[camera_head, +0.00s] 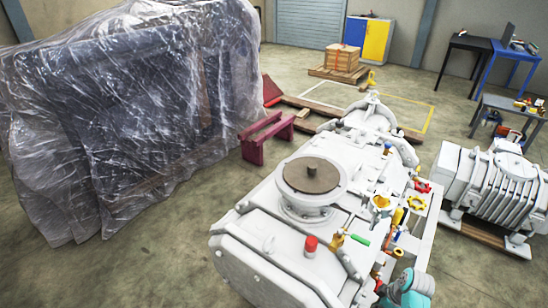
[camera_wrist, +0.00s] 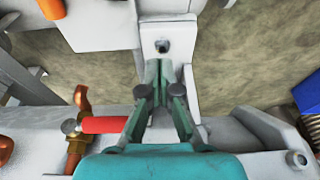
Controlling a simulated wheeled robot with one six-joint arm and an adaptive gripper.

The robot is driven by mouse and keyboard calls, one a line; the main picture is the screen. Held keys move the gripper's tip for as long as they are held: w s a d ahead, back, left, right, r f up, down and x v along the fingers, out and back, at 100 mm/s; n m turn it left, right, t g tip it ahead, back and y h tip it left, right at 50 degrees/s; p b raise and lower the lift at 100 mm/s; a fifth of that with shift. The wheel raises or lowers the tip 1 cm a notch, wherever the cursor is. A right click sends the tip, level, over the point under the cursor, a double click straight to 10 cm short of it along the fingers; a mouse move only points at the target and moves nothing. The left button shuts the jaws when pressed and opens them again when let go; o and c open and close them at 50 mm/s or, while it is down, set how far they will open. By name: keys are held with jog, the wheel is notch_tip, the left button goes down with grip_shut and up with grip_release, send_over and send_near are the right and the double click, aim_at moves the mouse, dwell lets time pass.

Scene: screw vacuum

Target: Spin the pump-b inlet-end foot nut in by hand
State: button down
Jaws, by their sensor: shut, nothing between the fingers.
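In the wrist view a pale foot plate (camera_wrist: 185,65) stands out from white machine bodywork, with a small dark fastener (camera_wrist: 162,46) on it. This looks like the foot nut, but how far it is threaded is too small to tell. My gripper (camera_wrist: 162,68) has its teal fingers shut with nothing between them. The fingertips appear just below the fastener in the picture; I cannot tell whether they touch it. In the head view a large white vacuum pump (camera_head: 270,235) fills the centre. Which pump is pump-b is not legible.
In the head view a second ribbed pump (camera_head: 495,190) stands on the right. Open floor (camera_head: 180,220) lies left of the large pump.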

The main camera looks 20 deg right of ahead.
jog(key=shift+s+d+x, duration=0.15)
jog(key=shift+s+x, duration=0.1)
jog(key=shift+x, duration=0.85)
jog(key=shift+s+d+x, duration=0.1)
jog(key=shift+s+x, duration=0.1)
jog(key=shift+x, duration=0.95)
jog(key=shift+s+d+x, duration=0.15)
jog(key=shift+s+x, duration=0.1)
jog(key=shift+x, duration=0.85)
jog(key=shift+f, duration=0.15)
jog(key=shift+w+a, duration=0.1)
jog(key=shift+w, duration=0.05)
jog(key=shift+a, duration=0.2)
jog(key=shift+s+d, duration=0.1)
jog(key=shift+s, duration=0.15)
jog(key=shift+s+d, duration=0.1)
jog(key=shift+s, duration=0.1)
jog(key=w+v, duration=0.1)
jog(key=v, duration=0.4)
jog(key=shift+a+r, duration=0.3)
jog(key=shift+r, duration=0.3)
